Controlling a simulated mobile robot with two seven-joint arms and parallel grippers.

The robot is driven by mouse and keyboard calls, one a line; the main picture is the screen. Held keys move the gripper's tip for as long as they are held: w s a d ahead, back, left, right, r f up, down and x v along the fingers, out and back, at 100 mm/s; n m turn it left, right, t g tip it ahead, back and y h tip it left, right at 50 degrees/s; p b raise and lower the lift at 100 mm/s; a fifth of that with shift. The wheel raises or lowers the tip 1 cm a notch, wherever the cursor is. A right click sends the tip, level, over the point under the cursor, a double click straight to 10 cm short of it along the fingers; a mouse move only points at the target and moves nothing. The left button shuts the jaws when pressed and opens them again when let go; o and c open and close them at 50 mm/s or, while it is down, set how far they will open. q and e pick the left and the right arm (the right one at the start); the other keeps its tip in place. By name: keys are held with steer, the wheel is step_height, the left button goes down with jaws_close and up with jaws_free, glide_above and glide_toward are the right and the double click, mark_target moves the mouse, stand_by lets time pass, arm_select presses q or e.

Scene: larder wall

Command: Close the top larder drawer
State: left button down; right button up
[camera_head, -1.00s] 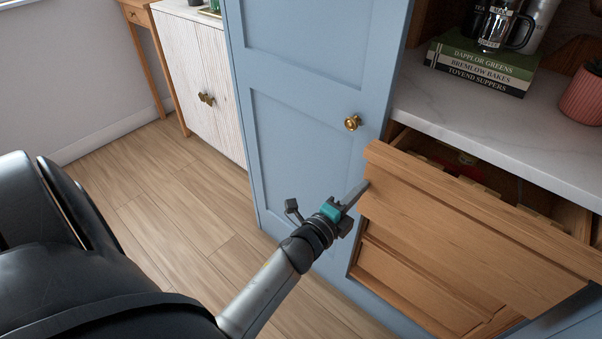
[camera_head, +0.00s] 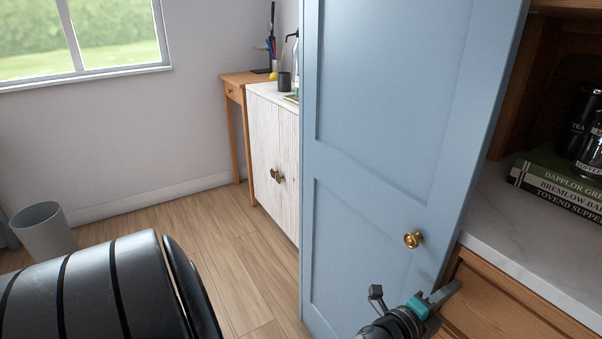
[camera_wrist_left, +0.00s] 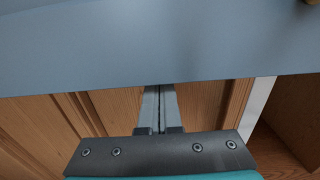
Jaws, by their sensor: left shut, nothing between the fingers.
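The top larder drawer (camera_head: 500,303) shows its wooden front at the lower right of the head view. It sits close under the marble counter, with no open interior showing; the frame cuts off its right and lower parts. My left gripper (camera_head: 450,292) is shut and empty, at the drawer's left end beside the blue door's edge. I cannot tell whether it touches the drawer. In the left wrist view its closed fingers (camera_wrist_left: 160,100) lie in front of wooden panels (camera_wrist_left: 205,105). My right gripper is out of view.
The blue larder door (camera_head: 375,150) stands open left of the drawer, with a brass knob (camera_head: 413,240). A white cabinet (camera_head: 272,150) and grey bin (camera_head: 43,228) stand farther left. Floor between is clear.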

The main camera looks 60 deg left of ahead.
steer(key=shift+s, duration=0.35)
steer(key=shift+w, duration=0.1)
